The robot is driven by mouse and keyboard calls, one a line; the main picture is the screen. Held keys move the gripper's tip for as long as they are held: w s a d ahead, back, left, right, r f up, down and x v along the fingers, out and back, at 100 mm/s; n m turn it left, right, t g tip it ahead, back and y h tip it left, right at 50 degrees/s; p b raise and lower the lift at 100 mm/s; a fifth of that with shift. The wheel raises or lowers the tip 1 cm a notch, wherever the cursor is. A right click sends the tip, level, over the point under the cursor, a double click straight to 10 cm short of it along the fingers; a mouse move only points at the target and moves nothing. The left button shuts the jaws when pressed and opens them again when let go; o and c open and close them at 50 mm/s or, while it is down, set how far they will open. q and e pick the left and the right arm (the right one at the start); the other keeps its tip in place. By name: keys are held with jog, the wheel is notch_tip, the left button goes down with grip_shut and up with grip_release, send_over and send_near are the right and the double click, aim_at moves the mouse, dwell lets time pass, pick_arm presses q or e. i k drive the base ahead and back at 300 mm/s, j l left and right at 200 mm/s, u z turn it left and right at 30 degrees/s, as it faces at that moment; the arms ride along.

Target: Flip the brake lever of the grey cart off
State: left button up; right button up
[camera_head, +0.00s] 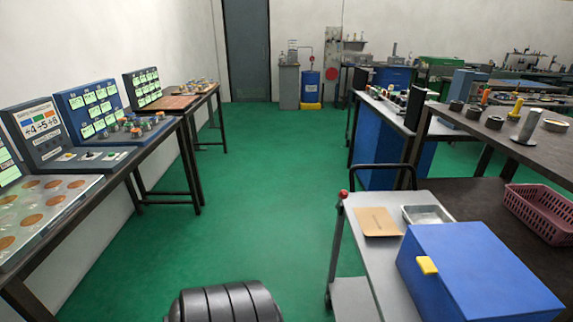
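The grey cart (382,270) stands at the lower right, partly cut off by the bottom edge of the head view. A small red knob (343,194) sits at the cart's far left corner, at the top of the post there. It may be the brake lever's end, but its on or off position is too small to tell. A caster (327,301) shows low at the cart's left side.
On the cart are a blue box (480,270) with a yellow latch (427,265), a metal tray (428,215) and a brown board (377,222). Dark tables flank it on the right; a bench (110,165) lines the left wall.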

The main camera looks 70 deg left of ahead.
aim_at(343, 195)
jog(key=u, duration=1.65)
